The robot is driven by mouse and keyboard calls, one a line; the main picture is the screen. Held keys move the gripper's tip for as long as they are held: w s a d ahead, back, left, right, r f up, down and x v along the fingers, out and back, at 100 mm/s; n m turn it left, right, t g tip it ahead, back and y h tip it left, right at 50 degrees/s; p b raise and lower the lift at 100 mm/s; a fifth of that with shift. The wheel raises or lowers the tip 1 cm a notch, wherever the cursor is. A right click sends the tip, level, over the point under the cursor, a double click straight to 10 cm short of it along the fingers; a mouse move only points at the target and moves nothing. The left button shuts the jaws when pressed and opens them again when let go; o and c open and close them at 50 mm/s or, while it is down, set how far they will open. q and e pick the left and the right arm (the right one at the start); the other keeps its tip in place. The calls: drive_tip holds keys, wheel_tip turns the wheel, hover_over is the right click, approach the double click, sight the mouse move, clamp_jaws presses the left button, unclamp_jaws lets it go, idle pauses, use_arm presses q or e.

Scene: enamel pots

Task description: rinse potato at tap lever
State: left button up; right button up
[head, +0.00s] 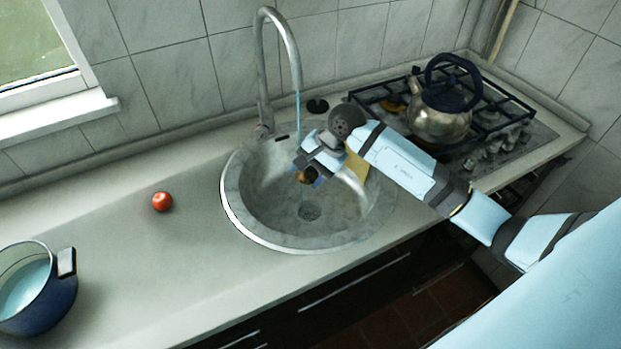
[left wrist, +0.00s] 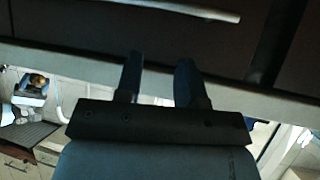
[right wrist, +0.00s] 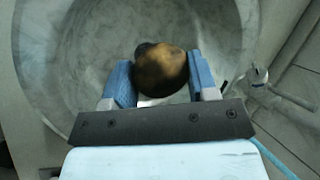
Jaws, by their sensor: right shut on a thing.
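The brown potato (right wrist: 160,70) sits between the blue fingers of my right gripper (right wrist: 162,82), which is shut on it. In the head view the potato (head: 305,177) is held over the sink basin (head: 262,205), above the drain. The curved metal tap (head: 264,75) stands at the back of the sink. A thin blue water stream (head: 298,95) falls from its spout, close to the potato; I cannot tell whether it touches it. A small dark piece at the tap's base (head: 282,137) may be the lever. My left gripper (left wrist: 159,75) is open and empty, outside the head view.
A red apple or tomato (head: 162,202) lies on the counter (head: 130,270) left of the sink. A blue pot (head: 45,305) stands at the left edge. A kettle (head: 440,115) stands on the gas hob. A yellow item (head: 356,163) is partly hidden behind my right arm.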

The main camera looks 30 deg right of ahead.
drive_tip(key=w+d+f+b, duration=0.1)
drive_tip(key=w+d+b, duration=0.2)
drive_tip(key=w, duration=0.5)
drive_tip(key=shift+w+f+b, duration=0.2)
drive_tip(key=shift+f+b, duration=0.2)
drive_tip(key=shift+b, duration=0.3)
drive_tip(key=shift+d, duration=0.1)
drive_tip(key=shift+s+d+b, duration=0.25)
drive_tip(key=shift+d+b, duration=0.1)
drive_tip(key=shift+d, duration=0.2)
drive_tip(key=shift+w+a, duration=0.1)
drive_tip(key=shift+a, duration=0.1)
drive_tip(key=shift+w+a+b, duration=0.1)
drive_tip(key=shift+a+b, duration=0.3)
